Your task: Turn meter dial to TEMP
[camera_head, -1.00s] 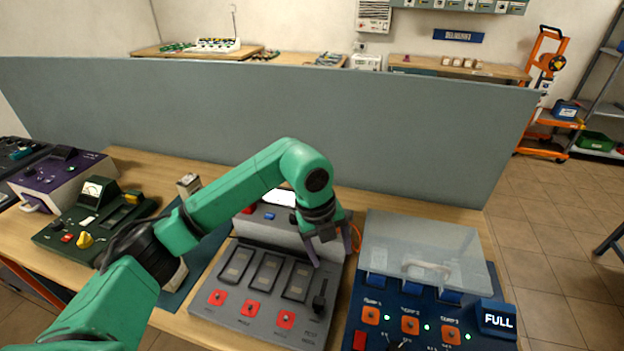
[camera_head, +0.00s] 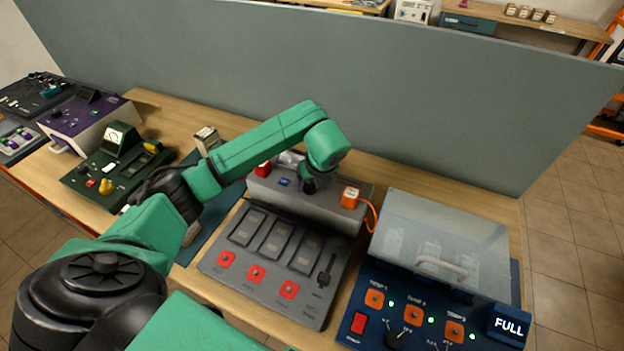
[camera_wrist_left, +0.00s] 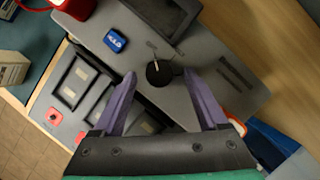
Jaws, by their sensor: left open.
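The meter is the raised grey box (camera_head: 330,207) at the back of a grey test bench, with a dark screen (camera_wrist_left: 170,12) and a blue button (camera_wrist_left: 115,41). Its round black dial (camera_wrist_left: 160,73) has a light pointer mark near the top; its labels are too small to read. My left gripper (camera_wrist_left: 160,78) is open above the meter, its purple fingers on either side of the dial, apparently without touching it. In the head view the left gripper (camera_head: 308,186) is mostly hidden by its wrist, and the dial is hidden too. My right gripper is not in view.
An orange plug (camera_head: 350,197) with a cable stands right of the meter. A blue console (camera_head: 350,325) with a clear lid (camera_head: 440,225) and a FULL sign is further right. A green meter unit (camera_head: 85,180) is left. A grey partition (camera_head: 430,110) stands behind.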

